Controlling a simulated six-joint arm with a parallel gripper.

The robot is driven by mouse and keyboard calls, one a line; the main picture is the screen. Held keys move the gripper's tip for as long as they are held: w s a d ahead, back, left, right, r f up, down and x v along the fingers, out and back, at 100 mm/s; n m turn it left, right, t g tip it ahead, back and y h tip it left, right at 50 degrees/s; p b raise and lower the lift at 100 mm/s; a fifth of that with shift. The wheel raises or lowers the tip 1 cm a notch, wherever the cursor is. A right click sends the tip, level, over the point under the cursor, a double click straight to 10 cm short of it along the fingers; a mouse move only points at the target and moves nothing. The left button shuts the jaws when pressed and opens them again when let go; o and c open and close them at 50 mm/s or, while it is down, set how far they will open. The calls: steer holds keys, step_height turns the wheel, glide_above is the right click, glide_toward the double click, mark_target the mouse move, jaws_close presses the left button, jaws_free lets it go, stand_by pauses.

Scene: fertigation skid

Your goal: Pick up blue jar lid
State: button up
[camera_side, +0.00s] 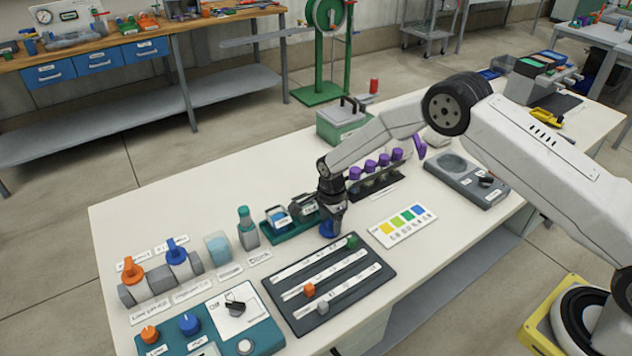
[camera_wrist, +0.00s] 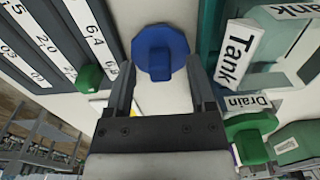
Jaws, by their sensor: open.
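The blue jar lid (camera_wrist: 160,50) is a faceted blue disc with a raised grip block on top. In the wrist view it lies on the white table, just beyond and between the tips of my gripper (camera_wrist: 161,76). The two dark fingers are spread apart with a gap between them, and nothing is held. In the side view the lid (camera_side: 327,230) shows as a small blue patch directly below my gripper (camera_side: 331,218), partly hidden by it. I cannot tell whether the fingers touch it.
A dark slider panel (camera_side: 384,282) with a green knob (camera_wrist: 90,78) lies close on one side. A green-based unit (camera_side: 290,231) with a Tank label (camera_wrist: 239,49) stands close on the other. A colour chart card (camera_side: 402,225) and purple-capped jars (camera_side: 370,167) are nearby.

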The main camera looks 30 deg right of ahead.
steer(key=shift+f, duration=0.35)
jaws_close()
stand_by(0.3)
